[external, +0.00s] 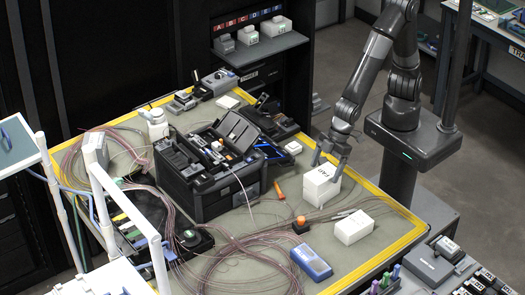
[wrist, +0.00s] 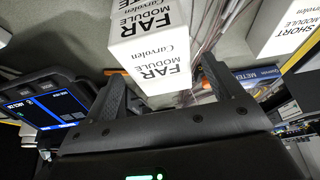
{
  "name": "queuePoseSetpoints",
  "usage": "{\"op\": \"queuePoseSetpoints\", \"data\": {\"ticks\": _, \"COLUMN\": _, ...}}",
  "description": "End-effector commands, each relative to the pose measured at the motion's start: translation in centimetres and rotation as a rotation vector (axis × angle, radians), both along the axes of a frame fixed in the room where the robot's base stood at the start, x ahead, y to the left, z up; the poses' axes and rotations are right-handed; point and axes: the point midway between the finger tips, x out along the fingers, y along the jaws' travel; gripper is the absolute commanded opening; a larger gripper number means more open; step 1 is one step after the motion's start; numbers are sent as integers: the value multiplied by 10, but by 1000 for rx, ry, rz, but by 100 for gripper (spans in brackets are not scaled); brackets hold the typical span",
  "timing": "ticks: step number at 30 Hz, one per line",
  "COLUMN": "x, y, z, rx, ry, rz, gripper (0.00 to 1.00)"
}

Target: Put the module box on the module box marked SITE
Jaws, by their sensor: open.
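A white module box (wrist: 150,65) with FAR printed on two faces fills the upper middle of the wrist view. In the external view a white box (external: 320,187) stands on the mat under my gripper. Beside the FAR box, in the wrist view, the letters TE show on a mostly hidden white surface; I cannot tell whether this is the SITE box beneath it. My gripper (external: 331,158) is open, fingers pointing down at the top of the box. In the wrist view the fingers flank the near end of the FAR box; contact is unclear.
A white box marked SHORT (wrist: 290,28) lies apart; a low white box (external: 353,228) lies front right on the mat. A black toolbox (external: 205,180) stands to the left. A blue meter (external: 310,262) and an orange-topped item (external: 300,224) lie in front. Loose fibres cross the mat.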

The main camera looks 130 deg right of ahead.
Motion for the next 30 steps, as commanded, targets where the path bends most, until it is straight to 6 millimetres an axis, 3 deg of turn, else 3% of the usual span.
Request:
{"op": "queuePoseSetpoints", "data": {"ticks": 12, "x": -25, "y": 1, "z": 62, "rx": 1, "ry": -4, "rz": 3, "gripper": 85}}
{"op": "queuePoseSetpoints", "data": {"ticks": 21, "x": -34, "y": -1, "z": 83, "rx": 2, "ry": -2, "rz": 1, "gripper": 85}}
{"op": "queuePoseSetpoints", "data": {"ticks": 26, "x": -48, "y": -13, "z": 103, "rx": 21, "ry": -6, "rz": -8, "gripper": 85}}
{"op": "queuePoseSetpoints", "data": {"ticks": 30, "x": -76, "y": -34, "z": 135, "rx": 46, "ry": -16, "rz": -15, "gripper": 85}}
